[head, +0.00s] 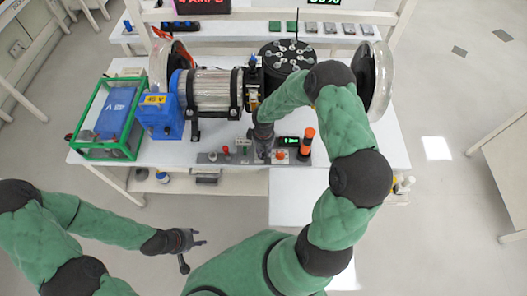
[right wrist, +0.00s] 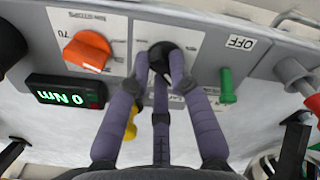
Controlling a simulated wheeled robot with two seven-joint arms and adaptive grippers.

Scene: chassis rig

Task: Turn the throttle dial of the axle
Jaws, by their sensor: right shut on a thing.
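The axle rig stands on a white table in the head view, with a ribbed grey motor (head: 212,90) between two wheels. Its grey control panel (head: 228,158) lies along the table's front edge. My right gripper (head: 264,152) is at this panel. In the right wrist view, its purple fingers (right wrist: 160,72) are shut on a black dial (right wrist: 162,52), whose label is partly hidden. An orange knob (right wrist: 88,50) sits left of it, above a display reading 0 Nm (right wrist: 66,92), upside down. My left gripper (head: 187,243) is open and empty, away from the table.
A green lever (right wrist: 227,86) and a red-tipped part (right wrist: 313,102) are right of the held dial. An orange-black post (head: 306,143) stands at the panel's right end. A green-framed box (head: 103,118) and blue 45 V unit (head: 160,118) stand left.

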